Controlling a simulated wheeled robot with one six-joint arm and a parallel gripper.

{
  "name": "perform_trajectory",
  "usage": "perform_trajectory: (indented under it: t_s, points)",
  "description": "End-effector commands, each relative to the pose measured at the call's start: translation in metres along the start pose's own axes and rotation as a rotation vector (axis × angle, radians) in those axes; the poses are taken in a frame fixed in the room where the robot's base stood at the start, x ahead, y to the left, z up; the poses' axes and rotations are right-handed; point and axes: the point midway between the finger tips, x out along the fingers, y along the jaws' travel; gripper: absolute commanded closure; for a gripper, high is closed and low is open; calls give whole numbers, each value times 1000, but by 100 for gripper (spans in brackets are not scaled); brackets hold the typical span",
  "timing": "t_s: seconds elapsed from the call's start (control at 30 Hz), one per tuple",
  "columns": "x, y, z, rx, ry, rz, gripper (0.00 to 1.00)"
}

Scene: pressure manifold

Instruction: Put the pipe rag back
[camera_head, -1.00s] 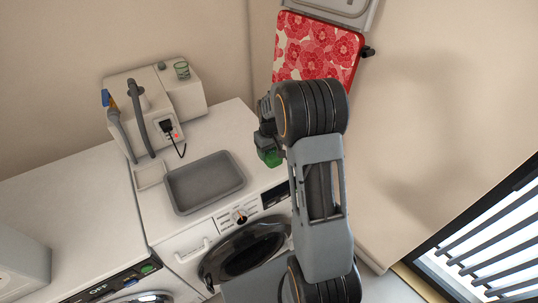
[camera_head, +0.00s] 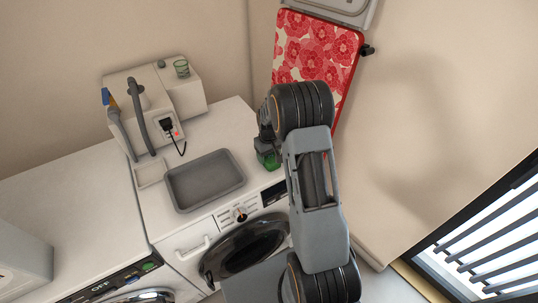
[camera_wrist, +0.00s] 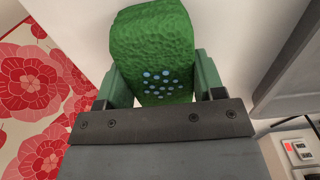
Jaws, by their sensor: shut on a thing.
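The pipe rag (camera_wrist: 155,45) is a thick green textured pad with a patch of pale blue dots. My gripper (camera_wrist: 160,85) is shut on it, with a green-grey finger at each side. In the head view, my gripper (camera_head: 266,146) points down over the right part of the white washing machine top (camera_head: 222,127). The rag (camera_head: 268,160) shows there as a small green patch below the gripper. My arm hides part of the space around it, and I cannot tell whether the rag touches the top.
A grey tray (camera_head: 205,181) lies left of my gripper, with a small white tray (camera_head: 150,173) beside it. A white machine with hoses (camera_head: 180,95) stands at the back. A red flowered board (camera_head: 315,50) hangs on the wall behind my arm. A black-framed window (camera_head: 490,240) is at right.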

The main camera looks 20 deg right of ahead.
Motion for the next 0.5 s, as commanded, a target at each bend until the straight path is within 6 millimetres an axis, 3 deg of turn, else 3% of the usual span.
perform_trajectory:
  t_s: [0.03,0.07,0.3,0.5]
  points:
    - [3,0,0,0,0,0,57]
    - [2,0,0,0,0,0,36]
    - [2,0,0,0,0,0,13]
    - [2,0,0,0,0,0,12]
